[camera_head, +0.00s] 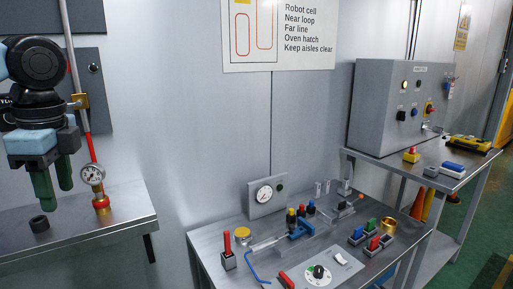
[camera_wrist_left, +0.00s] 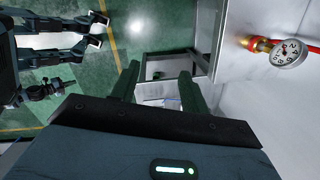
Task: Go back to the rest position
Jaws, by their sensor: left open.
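My left gripper (camera_head: 56,188) hangs at the left of the head view, fingers pointing down above the left metal bench. Its two green fingers are apart with nothing between them. The left wrist view also shows the parted fingers of this gripper (camera_wrist_left: 158,85), with the gap empty.
A pressure gauge (camera_head: 92,175) on a red and brass pipe stands close right of the gripper. The left bench (camera_head: 110,218) is otherwise mostly bare. A middle table (camera_head: 208,240) carries switches, a dial and small fittings. A grey control box (camera_head: 375,105) stands on the right bench.

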